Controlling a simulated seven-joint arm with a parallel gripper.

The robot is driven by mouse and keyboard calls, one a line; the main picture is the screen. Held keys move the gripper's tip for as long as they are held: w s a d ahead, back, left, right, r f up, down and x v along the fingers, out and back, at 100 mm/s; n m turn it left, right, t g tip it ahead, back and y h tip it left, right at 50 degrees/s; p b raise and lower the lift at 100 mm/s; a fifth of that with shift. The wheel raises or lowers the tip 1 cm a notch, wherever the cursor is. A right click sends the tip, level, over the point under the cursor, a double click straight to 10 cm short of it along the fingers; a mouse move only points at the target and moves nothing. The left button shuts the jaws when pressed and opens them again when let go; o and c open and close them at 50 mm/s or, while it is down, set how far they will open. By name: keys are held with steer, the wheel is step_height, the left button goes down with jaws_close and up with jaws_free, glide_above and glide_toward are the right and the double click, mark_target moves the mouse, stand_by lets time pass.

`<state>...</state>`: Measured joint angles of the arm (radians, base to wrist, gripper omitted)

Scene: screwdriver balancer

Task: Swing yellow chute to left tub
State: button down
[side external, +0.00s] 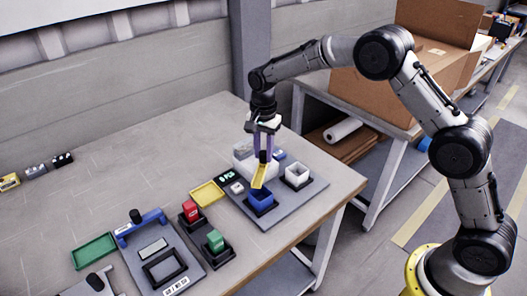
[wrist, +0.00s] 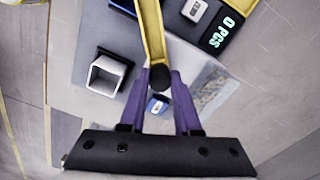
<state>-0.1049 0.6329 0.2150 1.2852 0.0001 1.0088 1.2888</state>
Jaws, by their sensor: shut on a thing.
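The yellow chute (side external: 259,176) slopes down from my gripper (side external: 263,157), with its lower end over the blue tub (side external: 260,201). The white tub (side external: 298,175) stands to the right of the blue one and no chute is over it. In the wrist view, the yellow chute (wrist: 151,28) runs up out of the picture from a dark round knob (wrist: 160,77). The purple fingers of my gripper (wrist: 161,80) are shut on the chute at this knob.
A "0 PCS" display (side external: 227,176) and a yellow tray (side external: 207,194) lie left of the tubs. Red (side external: 190,210) and green (side external: 215,239) blocks sit in dark holders further left. The bench's right edge is close to the grey base plate (side external: 285,208).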

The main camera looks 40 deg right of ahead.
stand_by(0.3)
steer(key=c, duration=0.6)
jaws_free()
step_height(320, 180, up, 14)
steer(key=shift+f, duration=0.1)
stand_by(0.3)
